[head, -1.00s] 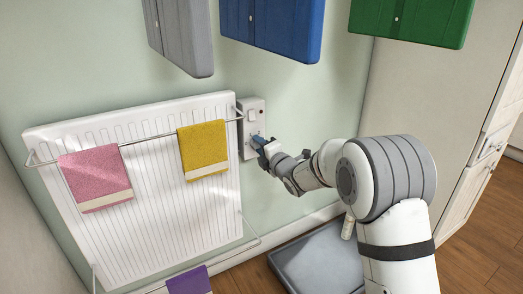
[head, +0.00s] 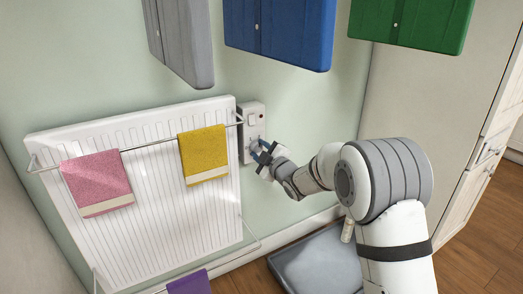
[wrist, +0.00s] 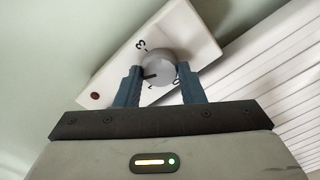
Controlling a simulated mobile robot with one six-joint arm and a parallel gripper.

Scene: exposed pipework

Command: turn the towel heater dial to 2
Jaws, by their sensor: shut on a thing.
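The towel heater dial (wrist: 158,67) is a round grey knob on a pale control box (wrist: 120,70), beside the heater's edge. The box also shows in the head view (head: 253,115). In the head view the gripper (head: 262,153) hides the dial.
The white towel heater (head: 140,205) carries a pink towel (head: 97,183), a yellow towel (head: 203,155) and a purple towel (head: 189,283) on rails. Grey, blue (head: 278,30) and green cabinets hang above. A grey tray-like slab (head: 318,268) lies on the floor.

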